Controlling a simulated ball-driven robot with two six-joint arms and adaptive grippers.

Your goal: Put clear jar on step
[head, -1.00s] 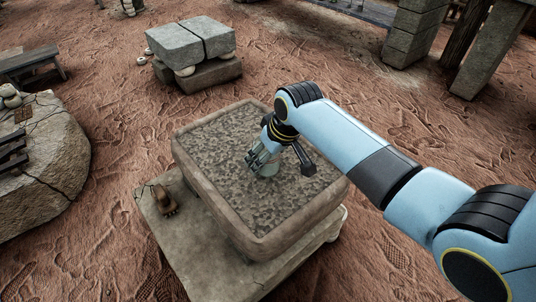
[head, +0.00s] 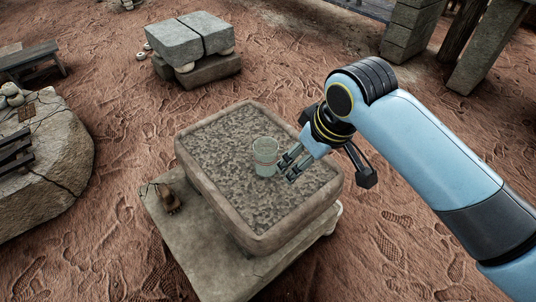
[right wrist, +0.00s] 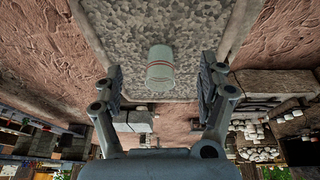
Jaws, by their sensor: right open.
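The clear jar (head: 265,156) stands upright on the grey gritty surface inside the square stone basin (head: 207,192). It also shows in the right wrist view (right wrist: 160,76), beyond and between my fingers. I cannot tell for sure which surface is the step. My left gripper is not in view.
A small brown object (head: 169,199) sits on the slab's left corner. A cracked boulder (head: 60,150) with dark items stands at the left. Stacked stone blocks (head: 190,45) stand behind the basin. Open reddish ground lies around.

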